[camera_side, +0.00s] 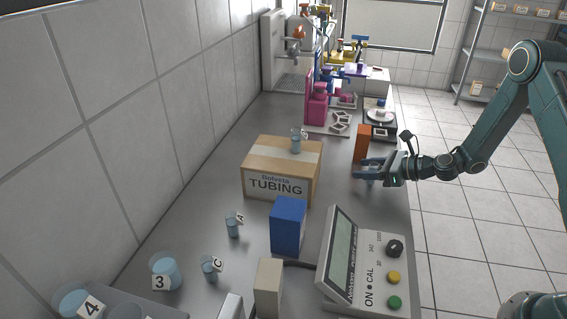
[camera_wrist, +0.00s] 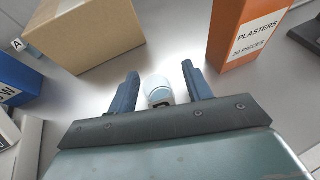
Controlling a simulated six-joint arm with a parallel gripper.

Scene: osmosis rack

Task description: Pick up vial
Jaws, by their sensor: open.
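A small vial (camera_wrist: 158,87) with pale blue contents and a partly hidden dark letter on its label stands on the grey bench in the wrist view. My gripper (camera_wrist: 160,71) is open, with one blue finger on each side of this vial and small gaps between. In the side view, my gripper (camera_side: 359,171) is low over the bench's right side, and the vial there is mostly hidden by the fingers.
The cardboard TUBING box (camera_side: 275,188) stands left of my gripper. An orange PLASTERS box (camera_side: 362,143) is close behind; it also shows in the wrist view (camera_wrist: 245,40). A blue box (camera_side: 288,226) and a meter (camera_side: 355,270) stand nearer the camera. Beakers (camera_side: 165,271) are at front left.

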